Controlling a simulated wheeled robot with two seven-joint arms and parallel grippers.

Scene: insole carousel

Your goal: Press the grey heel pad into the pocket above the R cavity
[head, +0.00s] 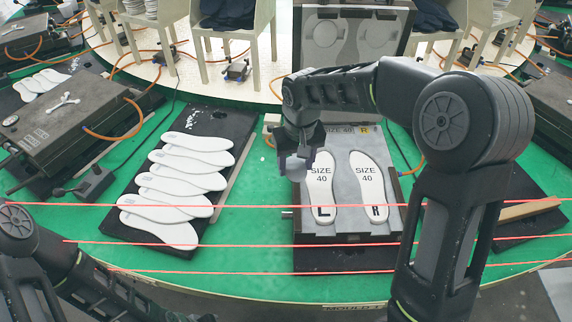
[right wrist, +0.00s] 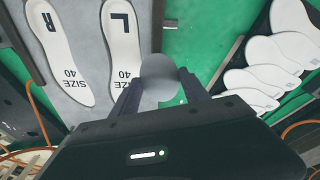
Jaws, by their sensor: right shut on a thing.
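My right gripper (head: 294,172) is shut on the grey heel pad (right wrist: 160,78), a rounded piece that shows between the two fingers in the right wrist view. In the head view the gripper holds the pad (head: 296,164) over the left edge of the open mould (head: 345,232), beside the upper end of the L insole (head: 320,190). The white R insole (head: 369,190) lies in the R cavity to the right. A yellow R label (head: 364,130) shows above it. My right arm hides part of the mould's upper edge, and I cannot make out the pocket clearly. My left gripper is out of view.
A black board (head: 190,236) with several white insoles lies to the left. The mould's raised lid (head: 352,30) stands behind. Red light lines cross the front of the green table (head: 262,258). Green space lies between board and mould.

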